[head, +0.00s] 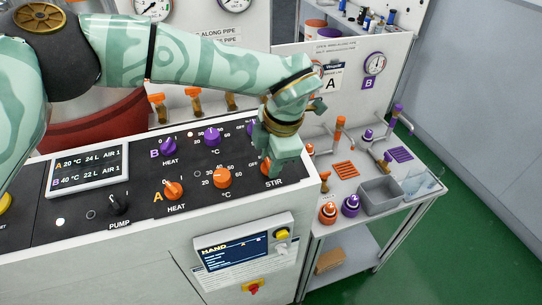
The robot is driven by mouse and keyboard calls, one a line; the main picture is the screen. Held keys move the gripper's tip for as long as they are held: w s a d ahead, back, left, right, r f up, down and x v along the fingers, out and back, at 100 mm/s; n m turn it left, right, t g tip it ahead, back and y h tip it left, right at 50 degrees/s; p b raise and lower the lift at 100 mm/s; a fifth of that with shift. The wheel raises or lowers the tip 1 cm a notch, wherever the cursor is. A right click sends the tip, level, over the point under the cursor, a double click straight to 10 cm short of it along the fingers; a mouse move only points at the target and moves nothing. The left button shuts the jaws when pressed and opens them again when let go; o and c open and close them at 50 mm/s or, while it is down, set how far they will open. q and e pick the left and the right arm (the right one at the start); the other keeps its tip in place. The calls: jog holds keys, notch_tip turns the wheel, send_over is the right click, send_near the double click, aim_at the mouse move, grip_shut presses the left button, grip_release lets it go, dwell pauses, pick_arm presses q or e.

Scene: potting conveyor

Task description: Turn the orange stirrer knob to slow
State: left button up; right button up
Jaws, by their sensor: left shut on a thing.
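The orange stirrer knob (265,169) is at the right end of the console's lower, orange row, above the STIR label. My right gripper is not in view.
Beside it on the black panel (140,226) are an orange temperature knob (222,177), an orange heat knob (174,190) and purple knobs (212,137). A control box (243,250) hangs on the front. A side bench (400,197) with a grey tray (380,196) stands right.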

pick_arm(q)
jog(key=shift+w+r, duration=0.1)
dwell(0.3)
jog(key=o, duration=1)
jog(key=p+v, duration=0.1)
jog(key=v, duration=1.5)
jog(key=shift+r, duration=0.15)
